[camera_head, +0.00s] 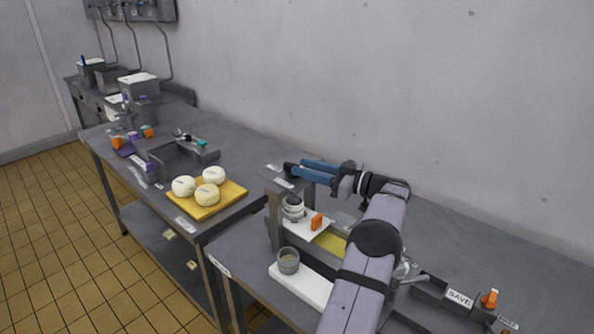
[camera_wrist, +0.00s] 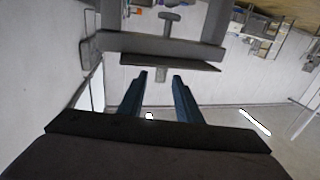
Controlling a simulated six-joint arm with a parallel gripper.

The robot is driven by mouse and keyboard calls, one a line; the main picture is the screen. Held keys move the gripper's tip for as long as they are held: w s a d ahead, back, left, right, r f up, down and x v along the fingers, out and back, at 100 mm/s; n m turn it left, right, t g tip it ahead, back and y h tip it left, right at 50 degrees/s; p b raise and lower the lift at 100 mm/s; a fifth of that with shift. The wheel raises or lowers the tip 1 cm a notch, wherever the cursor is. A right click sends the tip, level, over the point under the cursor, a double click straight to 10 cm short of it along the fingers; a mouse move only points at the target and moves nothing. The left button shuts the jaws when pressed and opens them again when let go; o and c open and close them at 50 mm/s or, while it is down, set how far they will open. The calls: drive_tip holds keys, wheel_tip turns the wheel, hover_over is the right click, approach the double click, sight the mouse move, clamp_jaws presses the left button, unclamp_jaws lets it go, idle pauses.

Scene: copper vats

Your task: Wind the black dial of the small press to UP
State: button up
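The small press (camera_head: 273,222) is a grey upright frame on the near bench, with a labelled top beam. A small dark knob, probably the black dial (camera_head: 289,168), shows above the beam at my fingertips. My gripper (camera_head: 303,169) has blue fingers that lie level and point left over the beam. In the wrist view, which looks upside down, the fingers (camera_wrist: 161,75) stand apart with a gap between them. The press beam (camera_wrist: 160,46) lies beyond them, with a short grey stub between the fingertips. I cannot tell whether either finger touches it. The dial's marking is unreadable.
A white board (camera_head: 303,288) with a grey cup (camera_head: 288,261) lies before the press. A yellow board (camera_head: 214,204) with white rounds is on the left bench. The wall is close behind my arm.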

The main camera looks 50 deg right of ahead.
drive_tip(key=v, duration=0.3)
drive_tip(key=shift+b, duration=0.35)
